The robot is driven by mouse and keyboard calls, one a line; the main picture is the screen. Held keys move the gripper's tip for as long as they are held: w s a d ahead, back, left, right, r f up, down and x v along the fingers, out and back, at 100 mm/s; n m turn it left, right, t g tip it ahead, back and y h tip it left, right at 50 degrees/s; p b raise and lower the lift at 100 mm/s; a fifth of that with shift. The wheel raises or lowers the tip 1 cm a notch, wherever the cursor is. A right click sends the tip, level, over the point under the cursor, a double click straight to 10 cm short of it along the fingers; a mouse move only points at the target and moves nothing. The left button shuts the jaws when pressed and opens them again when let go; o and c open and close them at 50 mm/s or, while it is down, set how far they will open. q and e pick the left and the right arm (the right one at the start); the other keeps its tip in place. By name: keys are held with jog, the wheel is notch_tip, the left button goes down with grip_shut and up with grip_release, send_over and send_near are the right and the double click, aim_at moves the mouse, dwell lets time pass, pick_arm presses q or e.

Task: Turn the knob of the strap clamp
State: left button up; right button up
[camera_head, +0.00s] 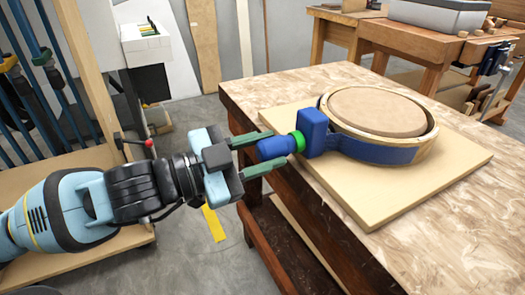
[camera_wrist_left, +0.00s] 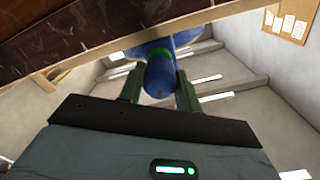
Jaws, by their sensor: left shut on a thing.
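The blue strap clamp (camera_head: 378,149) wraps around a round wooden lamination (camera_head: 376,110) that lies on a pale board. The clamp's blue block (camera_head: 313,131) sits at the left side of the ring. Its blue knob (camera_head: 273,148), with a green collar, points left past the board's edge toward my arm. My left gripper (camera_head: 262,152) comes in from the left with its two green fingers on either side of the knob, shut on it. In the left wrist view the knob (camera_wrist_left: 159,77) sits between the fingers (camera_wrist_left: 159,88). My right gripper is in neither view.
The pale board (camera_head: 420,193) rests on a marbled workbench (camera_head: 475,235), whose left edge is near my gripper. A wooden bench with a grey bin (camera_head: 437,16) stands at the back right. A wooden rack with blue clamps (camera_head: 35,60) stands at the left.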

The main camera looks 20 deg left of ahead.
aim_at(258, 155)
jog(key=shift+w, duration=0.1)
pick_arm(q)
jog(key=o, duration=1)
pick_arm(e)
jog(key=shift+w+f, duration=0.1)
pick_arm(q)
jog(key=b+v, duration=0.1)
jog(key=v, duration=0.3)
jog(key=shift+s+a+f, duration=0.15)
jog(key=shift+a, duration=0.05)
jog(key=shift+s+a, duration=0.15)
jog(key=shift+s, duration=0.2)
jog(key=shift+s+a+r+p, duration=0.2)
jog(key=shift+s+r+p, duration=0.1)
jog(key=shift+p, duration=0.25)
jog(key=shift+s+a+p, duration=0.25)
jog(key=shift+s+p, duration=0.05)
jog(key=shift+p, duration=0.1)
jog(key=shift+s+a+f+p, duration=0.1)
jog(key=shift+s+a+p, duration=0.25)
jog(key=shift+p, duration=0.05)
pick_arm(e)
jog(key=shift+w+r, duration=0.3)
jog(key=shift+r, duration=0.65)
